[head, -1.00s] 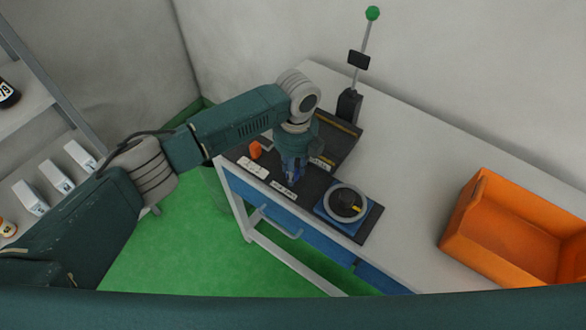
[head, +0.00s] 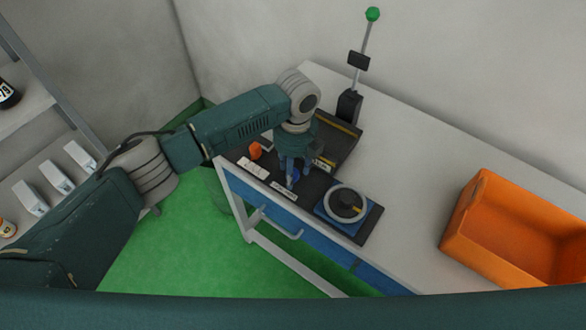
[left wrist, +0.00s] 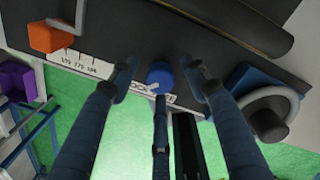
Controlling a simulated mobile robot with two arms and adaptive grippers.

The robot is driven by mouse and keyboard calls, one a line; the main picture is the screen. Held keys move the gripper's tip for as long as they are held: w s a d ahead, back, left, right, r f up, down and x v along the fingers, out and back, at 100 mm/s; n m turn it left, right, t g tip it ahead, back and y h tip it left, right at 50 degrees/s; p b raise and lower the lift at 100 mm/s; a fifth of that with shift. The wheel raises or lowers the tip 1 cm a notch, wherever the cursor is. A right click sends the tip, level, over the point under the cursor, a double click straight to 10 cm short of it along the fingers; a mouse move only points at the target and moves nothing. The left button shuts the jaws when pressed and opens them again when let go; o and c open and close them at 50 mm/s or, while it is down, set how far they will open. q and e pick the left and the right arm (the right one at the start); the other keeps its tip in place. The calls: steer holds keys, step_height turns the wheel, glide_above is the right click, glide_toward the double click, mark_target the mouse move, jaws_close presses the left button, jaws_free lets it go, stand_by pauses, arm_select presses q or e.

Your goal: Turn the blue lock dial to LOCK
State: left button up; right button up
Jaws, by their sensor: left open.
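The blue lock dial (left wrist: 160,75) is a round knob on the dark panel, with a white label strip (left wrist: 138,87) beside it. The label's text is partly hidden by a finger. My left gripper (left wrist: 160,72) is open, with a finger on each side of the dial and a third finger below it. Gaps show between the side fingers and the dial. In the head view the left gripper (head: 291,171) points down over the panel, and the dial shows small and blue between its fingers. The dial's exact setting cannot be told. My right gripper is not in view.
An orange knob (head: 255,150) sits on the panel left of the gripper. A grey ring handwheel on a blue base (head: 330,214) stands to the right. A green-topped lever (head: 372,13) stands behind. An orange crate (head: 470,210) is at the right, with clear tabletop between.

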mark_target(295, 171)
arm_select(q)
step_height(295, 171, up, 12)
steer(key=shift+d, duration=0.15)
stand_by(0.3)
stand_by(0.4)
